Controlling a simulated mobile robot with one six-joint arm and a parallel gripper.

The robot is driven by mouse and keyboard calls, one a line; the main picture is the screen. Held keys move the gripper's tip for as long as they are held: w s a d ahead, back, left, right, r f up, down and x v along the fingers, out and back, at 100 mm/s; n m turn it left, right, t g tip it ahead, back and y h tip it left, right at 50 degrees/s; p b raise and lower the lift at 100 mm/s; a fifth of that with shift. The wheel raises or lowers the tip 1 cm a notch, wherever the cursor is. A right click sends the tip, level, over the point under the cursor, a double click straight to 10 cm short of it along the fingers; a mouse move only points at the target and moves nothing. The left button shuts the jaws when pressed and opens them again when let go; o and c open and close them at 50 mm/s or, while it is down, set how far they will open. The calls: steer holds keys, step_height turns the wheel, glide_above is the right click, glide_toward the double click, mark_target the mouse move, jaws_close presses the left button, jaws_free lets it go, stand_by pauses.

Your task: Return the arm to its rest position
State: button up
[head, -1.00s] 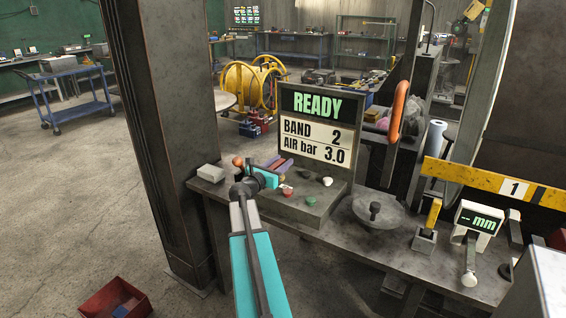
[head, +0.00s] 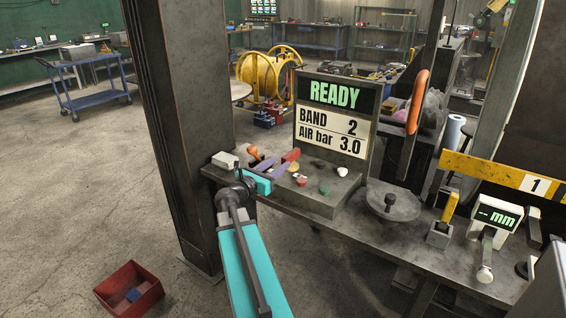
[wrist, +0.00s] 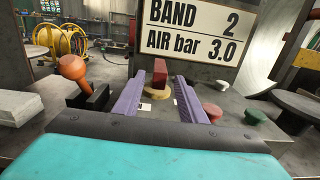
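My gripper (head: 277,167) is at the end of my teal arm, over the left end of the workbench, beside the display panel. In the wrist view its two purple fingers (wrist: 159,101) stand apart with a gap between them, and nothing is clamped. A red block-shaped piece (wrist: 160,72) on a round tan base (wrist: 157,88) shows beyond and between the fingertips. The red piece also shows in the head view (head: 291,155). Whether a fingertip touches the base cannot be told.
An orange ball knob (wrist: 72,67) and a grey block (wrist: 18,106) are left of the fingers. The READY panel (head: 336,118), coloured buttons (head: 325,190) and a round disc (head: 392,203) are to the right. A dark pillar (head: 180,110) stands left; a red bin (head: 130,290) is on the floor.

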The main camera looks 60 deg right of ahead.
steer(key=shift+a, duration=0.6)
steer(key=shift+r, duration=0.1)
